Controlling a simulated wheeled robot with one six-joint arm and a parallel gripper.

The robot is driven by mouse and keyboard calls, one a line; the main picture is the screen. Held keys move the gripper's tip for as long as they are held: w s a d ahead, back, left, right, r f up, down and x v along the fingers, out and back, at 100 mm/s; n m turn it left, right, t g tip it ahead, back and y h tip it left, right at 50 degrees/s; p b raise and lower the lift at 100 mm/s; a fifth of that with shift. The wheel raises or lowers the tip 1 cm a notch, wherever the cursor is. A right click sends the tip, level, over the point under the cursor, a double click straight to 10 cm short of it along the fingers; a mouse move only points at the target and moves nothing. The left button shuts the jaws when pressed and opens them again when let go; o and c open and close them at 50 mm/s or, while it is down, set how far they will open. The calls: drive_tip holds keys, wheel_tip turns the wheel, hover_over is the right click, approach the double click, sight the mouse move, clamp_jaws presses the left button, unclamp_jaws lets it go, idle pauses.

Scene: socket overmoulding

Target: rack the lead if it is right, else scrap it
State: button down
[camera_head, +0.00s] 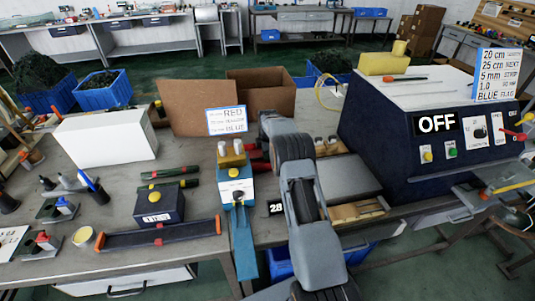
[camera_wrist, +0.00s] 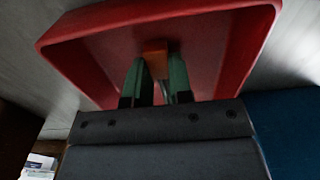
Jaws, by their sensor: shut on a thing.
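My gripper (camera_wrist: 157,82) has two green fingers shut on a small orange piece (camera_wrist: 155,58). I cannot tell whether this piece is part of the lead; no cable shows in the wrist view. The fingers are in front of the inside of a red tray (camera_wrist: 225,45), whose rim surrounds them on the far side. Whether the piece touches the tray is unclear. In the head view my arm hides the gripper and what it holds. A little red (camera_head: 259,167) shows left of my arm.
A dark blue machine (camera_head: 400,150) with an "OFF" display (camera_head: 437,123) stands right of my arm. A blue and white device (camera_head: 235,185) stands close on the left. A white box (camera_head: 105,138) stands farther left.

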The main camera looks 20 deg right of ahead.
drive_tip(key=c, duration=0.9)
unclamp_jaws()
drive_tip(key=shift+c, duration=0.2)
wheel_tip(320, 180, up, 14)
drive_tip(key=shift+d, duration=0.15)
